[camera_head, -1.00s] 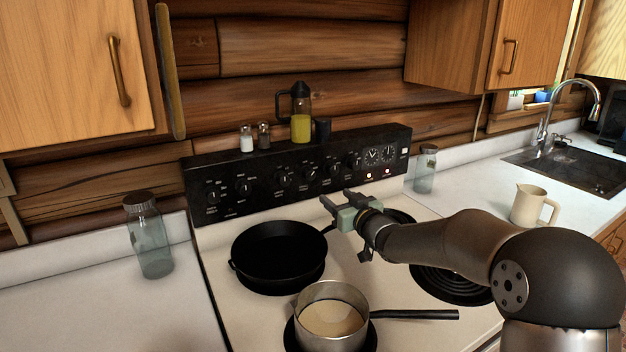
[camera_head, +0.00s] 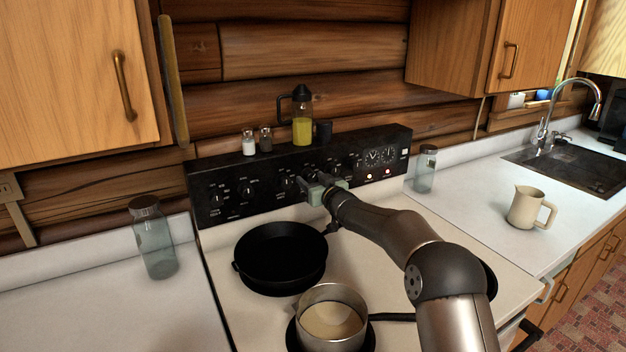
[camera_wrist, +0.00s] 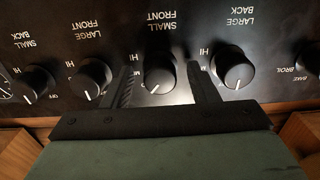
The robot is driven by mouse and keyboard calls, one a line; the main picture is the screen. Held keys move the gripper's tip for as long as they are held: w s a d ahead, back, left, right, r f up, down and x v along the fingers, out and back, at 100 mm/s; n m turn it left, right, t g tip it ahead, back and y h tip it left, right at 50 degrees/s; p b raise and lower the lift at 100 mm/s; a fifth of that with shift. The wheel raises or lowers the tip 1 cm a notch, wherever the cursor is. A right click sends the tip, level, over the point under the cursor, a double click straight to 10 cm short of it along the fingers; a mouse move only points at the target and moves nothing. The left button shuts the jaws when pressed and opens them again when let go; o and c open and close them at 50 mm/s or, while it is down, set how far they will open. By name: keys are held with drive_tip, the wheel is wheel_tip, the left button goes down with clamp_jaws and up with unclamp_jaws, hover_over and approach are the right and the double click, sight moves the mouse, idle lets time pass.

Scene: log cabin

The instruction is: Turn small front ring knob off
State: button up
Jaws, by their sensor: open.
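The small front knob (camera_wrist: 159,75) is a round black knob with a white pointer line, under the label "SMALL FRONT", which reads upside down in the wrist view. My gripper (camera_wrist: 160,82) is open, with one finger on each side of this knob; I cannot tell whether the fingers touch it. In the head view my gripper (camera_head: 312,182) is at the black control panel (camera_head: 222,188), in front of its middle knobs, and hides part of them. The large front knob (camera_wrist: 90,77) and the large back knob (camera_wrist: 232,67) flank it in the wrist view.
A black skillet (camera_head: 280,258) and a saucepan (camera_head: 330,318) of pale liquid stand on the stove below my arm. Shakers and an oil bottle (camera_head: 302,128) stand on top of the panel. A glass jar (camera_head: 153,240) is at left, a cream pitcher (camera_head: 526,208) at right.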

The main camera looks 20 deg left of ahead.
drive_tip(key=c, duration=1)
drive_tip(key=shift+f+n+b, duration=0.1)
drive_tip(key=shift+n+b, duration=0.2)
drive_tip(key=shift+b, duration=0.05)
drive_tip(key=n+b, duration=0.2)
drive_tip(key=shift+n, duration=0.3)
drive_tip(key=shift+n+b, duration=1.55)
drive_tip(key=shift+n, duration=0.75)
drive_tip(key=o, duration=1)
